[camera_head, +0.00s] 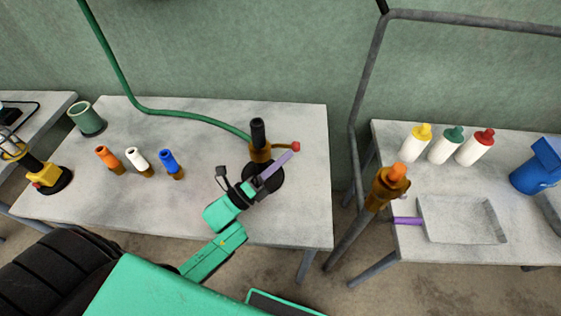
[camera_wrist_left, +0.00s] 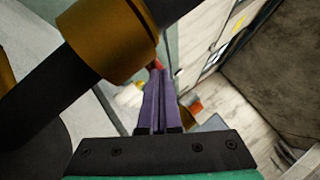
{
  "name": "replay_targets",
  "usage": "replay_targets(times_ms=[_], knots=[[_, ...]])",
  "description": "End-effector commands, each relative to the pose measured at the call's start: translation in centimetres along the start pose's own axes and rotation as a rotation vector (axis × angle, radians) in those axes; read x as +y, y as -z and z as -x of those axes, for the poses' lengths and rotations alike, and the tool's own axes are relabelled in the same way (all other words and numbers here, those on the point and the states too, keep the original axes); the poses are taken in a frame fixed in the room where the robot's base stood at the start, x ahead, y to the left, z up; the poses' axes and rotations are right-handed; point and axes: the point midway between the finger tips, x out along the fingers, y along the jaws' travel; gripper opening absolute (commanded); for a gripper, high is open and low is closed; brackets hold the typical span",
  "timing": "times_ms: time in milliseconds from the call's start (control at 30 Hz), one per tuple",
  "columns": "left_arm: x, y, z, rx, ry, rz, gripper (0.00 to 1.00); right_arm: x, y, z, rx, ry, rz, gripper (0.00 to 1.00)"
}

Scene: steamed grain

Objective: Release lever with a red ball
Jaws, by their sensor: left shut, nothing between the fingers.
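The lever with a red ball (camera_head: 295,146) sticks out to the right from the brass collar (camera_head: 260,152) of a black upright fixture on the left table. My left gripper (camera_head: 292,155) is shut and empty, with its purple fingers pointing at the ball from the lower left. In the left wrist view the closed fingertips (camera_wrist_left: 157,72) lie close to the red ball (camera_wrist_left: 158,64), which is partly hidden behind them. I cannot tell whether they touch. The brass collar (camera_wrist_left: 110,40) fills the upper left there. My right gripper is not in view.
A green hose (camera_head: 175,112) runs to the fixture. Orange, white and blue-topped small bottles (camera_head: 140,160) and a green cup (camera_head: 87,118) stand left on the table (camera_head: 215,215). A pipe frame with an orange-topped brass fitting (camera_head: 387,187) stands right, before a second table.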

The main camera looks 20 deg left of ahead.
Motion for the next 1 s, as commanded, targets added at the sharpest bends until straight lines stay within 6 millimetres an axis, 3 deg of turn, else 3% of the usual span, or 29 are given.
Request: replay_targets(times_ms=[167, 333, 800, 1000], knots=[[0.0, 0.0, 0.1, 0.0, 0.0, 0.0, 0.0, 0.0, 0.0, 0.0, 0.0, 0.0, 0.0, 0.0], [0.2, 0.1, 1.7, -0.001, -0.003, 0.0, 0.0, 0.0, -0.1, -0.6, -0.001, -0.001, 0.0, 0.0], [0.3, 0.2, 10.9, 0.0, -0.004, 0.002, 0.0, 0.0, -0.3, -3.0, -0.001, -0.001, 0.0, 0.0], [0.2, 0.1, 13.9, 0.0, -0.002, 0.0, 0.0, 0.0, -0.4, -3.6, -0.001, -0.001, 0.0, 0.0]])
